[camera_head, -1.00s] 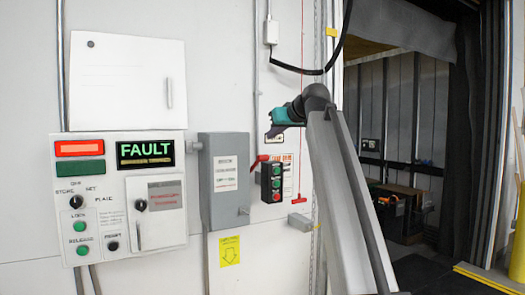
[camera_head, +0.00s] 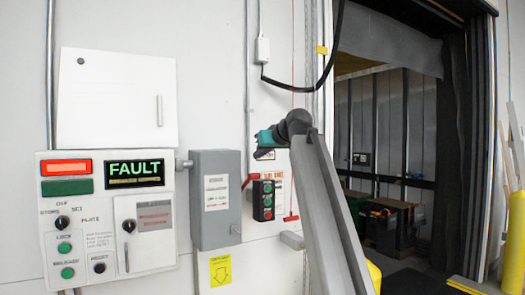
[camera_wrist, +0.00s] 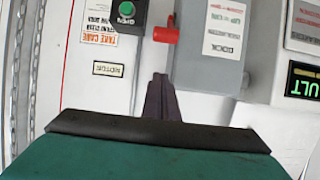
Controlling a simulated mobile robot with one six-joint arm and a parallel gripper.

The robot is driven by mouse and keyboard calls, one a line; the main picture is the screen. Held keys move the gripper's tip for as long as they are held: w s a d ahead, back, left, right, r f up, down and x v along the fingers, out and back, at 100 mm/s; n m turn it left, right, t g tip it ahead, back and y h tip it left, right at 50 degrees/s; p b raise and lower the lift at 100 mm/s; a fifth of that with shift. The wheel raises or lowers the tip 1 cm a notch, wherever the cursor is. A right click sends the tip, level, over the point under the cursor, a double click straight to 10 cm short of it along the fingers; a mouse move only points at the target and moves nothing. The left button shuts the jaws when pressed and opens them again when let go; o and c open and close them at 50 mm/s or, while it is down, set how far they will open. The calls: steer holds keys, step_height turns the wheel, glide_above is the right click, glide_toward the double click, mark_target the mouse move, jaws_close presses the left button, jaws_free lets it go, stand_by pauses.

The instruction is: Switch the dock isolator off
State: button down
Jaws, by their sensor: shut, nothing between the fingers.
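The dock isolator looks to be the grey wall box (camera_head: 215,200) with a white label, right of the control panel. Its red lever (camera_head: 249,181) sticks out from the right side, tilted up and outward. In the wrist view, which is turned over, the grey box (camera_wrist: 217,65) and the red lever (camera_wrist: 166,35) are at the top. My gripper (camera_wrist: 160,82) is shut and empty, its fingers pointing towards the lever and appearing just below it in that view. I see no clear contact. In the head view my teal gripper body (camera_head: 267,138) is above and right of the lever; the fingertips are hard to make out.
A black push-button station (camera_head: 263,200) hangs close right of the lever. The control panel (camera_head: 107,215) reads FAULT, with a white cabinet (camera_head: 117,97) above. The open doorway is at right, with a yellow post (camera_head: 515,240).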

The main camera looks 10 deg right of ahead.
mark_target(255, 174)
steer(key=w+f+p, duration=0.1)
steer(key=w+f, duration=0.1)
steer(key=w+a+f+p, duration=0.1)
steer(key=f, duration=0.1)
steer(key=shift+w+a+f, duration=0.15)
steer(key=shift+w+f, duration=0.1)
steer(key=shift+w, duration=0.1)
steer(key=shift+s+f+p, duration=0.35)
steer(key=shift+f, duration=0.1)
steer(key=shift+f, duration=0.25)
stand_by(0.4)
